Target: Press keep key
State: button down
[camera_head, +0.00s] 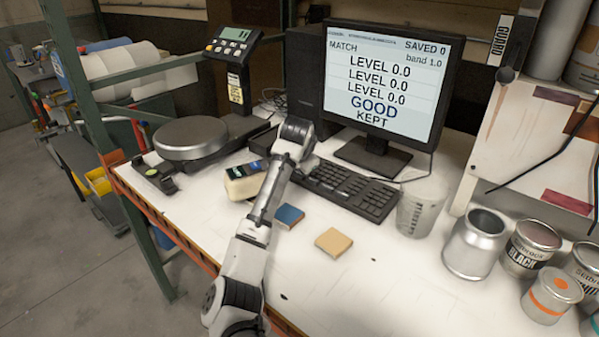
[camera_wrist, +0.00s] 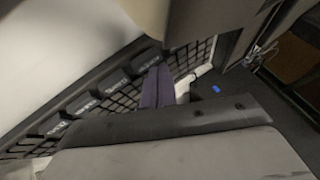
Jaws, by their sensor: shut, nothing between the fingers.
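The black keyboard (camera_head: 345,190) lies on the white bench below the monitor (camera_head: 385,85). The screen reads "SAVED 0", "MATCH", "band 1.0", several "LEVEL 0.0" lines, "GOOD" and "KEPT". In the wrist view the keyboard (camera_wrist: 185,62) has a row of larger labelled keys (camera_wrist: 85,105) along one edge; I cannot tell which is the keep key. My gripper (camera_wrist: 158,85) is shut and empty, its fingertips over or beside the end of that row; contact cannot be told. In the head view my wrist hides the fingers at the keyboard's left end.
A scale (camera_head: 190,138) stands left, with a pale box-shaped device (camera_head: 243,183) nearer me. A blue chip (camera_head: 288,215) and a tan chip (camera_head: 333,242) lie in front. A clear cup (camera_head: 415,212) and metal cans (camera_head: 474,245) stand right.

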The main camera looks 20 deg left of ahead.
aim_at(299, 175)
jog(key=shift+r, duration=0.4)
notch_tip(299, 175, up, 5)
jog(key=p, duration=0.4)
jog(key=shift+s+f, duration=0.1)
dwell(0.8)
